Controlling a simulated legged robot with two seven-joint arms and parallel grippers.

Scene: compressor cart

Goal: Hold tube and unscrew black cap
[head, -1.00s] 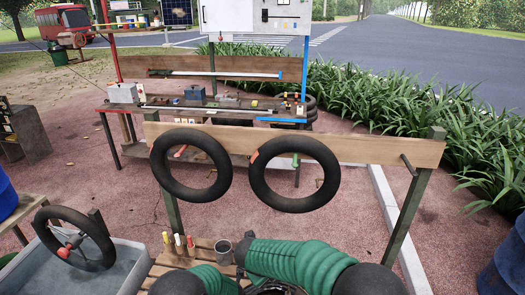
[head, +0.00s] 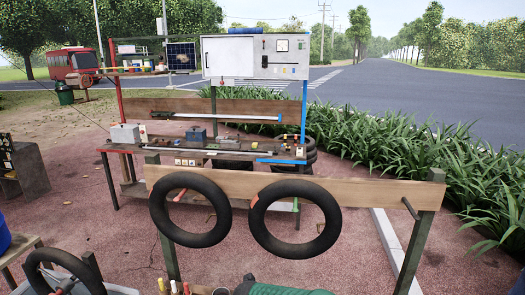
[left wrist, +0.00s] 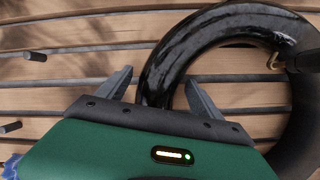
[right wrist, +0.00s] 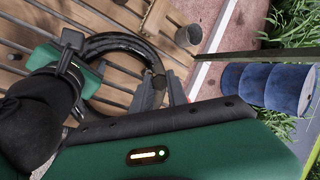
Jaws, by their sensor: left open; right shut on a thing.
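A glossy black ring-shaped tube (left wrist: 175,55) lies on a slatted wooden table (left wrist: 75,85). It also shows in the right wrist view (right wrist: 105,43). My left gripper (left wrist: 158,76) is open, with its fingers on either side of the tube's left part. My right gripper (right wrist: 157,78) is shut on the tube's right part. A small bent brass valve stem (left wrist: 272,61) shows at the tube's upper right in the left wrist view, beside a dark part. I cannot make out the black cap clearly. Neither gripper shows in the head view.
Dark pegs (left wrist: 36,56) stand up from the slats. A metal cup (right wrist: 187,35) stands at the table's far edge. A blue barrel (right wrist: 265,87) is beyond it on the right. Two black tyres (head: 190,210) hang on a wooden rail ahead.

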